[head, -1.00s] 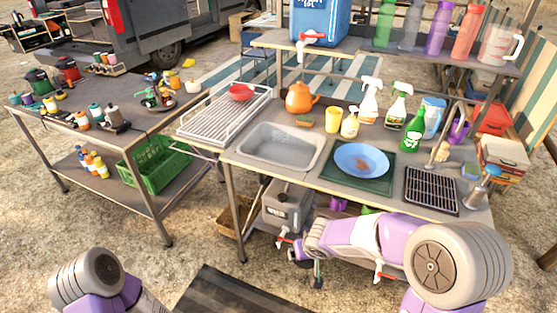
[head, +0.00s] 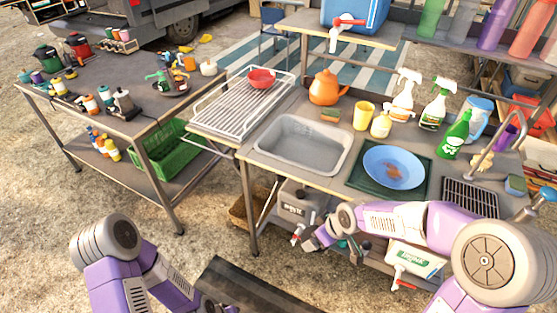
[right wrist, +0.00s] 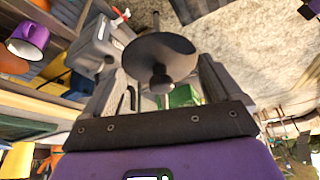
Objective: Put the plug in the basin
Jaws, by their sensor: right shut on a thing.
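The plug (right wrist: 160,57) is a dark round disc with a small knob, seen close up in the right wrist view. My right gripper (right wrist: 165,85) is shut on it, with a dark finger on either side. In the head view my right gripper (head: 327,238) is below the counter's front edge, in front of and lower than the basin. The basin (head: 302,148) is a grey rectangular sink set in the counter, and it looks empty. My left gripper (head: 212,303) is low at the bottom edge, mostly hidden, so its jaws cannot be made out.
A blue plate (head: 393,167) lies on a green mat right of the basin. A wire drying rack (head: 240,102) with a red bowl stands to its left. An orange teapot (head: 326,88), a yellow cup (head: 363,115) and spray bottles stand behind. Grey canisters are under the counter.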

